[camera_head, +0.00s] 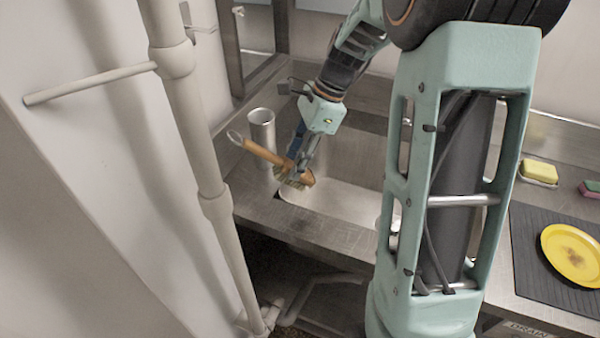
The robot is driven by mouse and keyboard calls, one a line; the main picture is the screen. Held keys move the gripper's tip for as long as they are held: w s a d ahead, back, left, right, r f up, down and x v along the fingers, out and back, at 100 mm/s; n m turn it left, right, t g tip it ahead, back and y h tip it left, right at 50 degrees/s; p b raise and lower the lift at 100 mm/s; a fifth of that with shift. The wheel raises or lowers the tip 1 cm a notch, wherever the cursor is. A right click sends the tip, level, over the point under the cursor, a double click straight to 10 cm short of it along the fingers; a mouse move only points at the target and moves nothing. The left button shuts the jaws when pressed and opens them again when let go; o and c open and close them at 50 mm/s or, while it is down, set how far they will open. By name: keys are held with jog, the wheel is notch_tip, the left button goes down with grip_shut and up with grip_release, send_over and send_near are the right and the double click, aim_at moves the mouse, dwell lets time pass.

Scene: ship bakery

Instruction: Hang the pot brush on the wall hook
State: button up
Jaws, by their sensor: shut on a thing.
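The pot brush (264,153) has a wooden handle, a wire loop at its left end and a bristle head at its lower right end. My gripper (299,160) is shut on the brush near its head, above the left end of the sink. The brush is tilted, loop end up and to the left. The fingers partly cover the wood. A small tan-tipped fitting (238,11) at the top left could be the wall hook, but it is too small to tell.
A metal cup (262,127) stands just behind the brush handle. A vertical pipe (186,110) with a side bracket runs along the left wall. The steel sink (345,200) lies below my gripper. A yellow plate (573,255) and a sponge (540,171) are at the right.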

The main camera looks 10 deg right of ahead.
jog(key=r+m+t+y, duration=0.1)
jog(key=m, duration=0.1)
jog(key=w+a+r+m+t+b, duration=0.1)
jog(key=r+m, duration=0.1)
jog(key=w+r+m+t+y, duration=0.1)
jog(key=t, duration=0.1)
jog(key=shift+a+r+m+y, duration=0.3)
jog(key=shift+a+r+m, duration=0.05)
jog(key=shift+r+m, duration=0.05)
notch_tip(320, 180, up, 6)
jog(key=w+a+m+t+b, duration=0.1)
jog(key=w+m+t+b, duration=0.1)
jog(key=m+t, duration=0.2)
jog(key=w+a, duration=0.7)
jog(key=a, duration=0.1)
jog(key=shift+a+t, duration=0.4)
dwell(0.4)
dwell(0.4)
jog(key=o, duration=1.4)
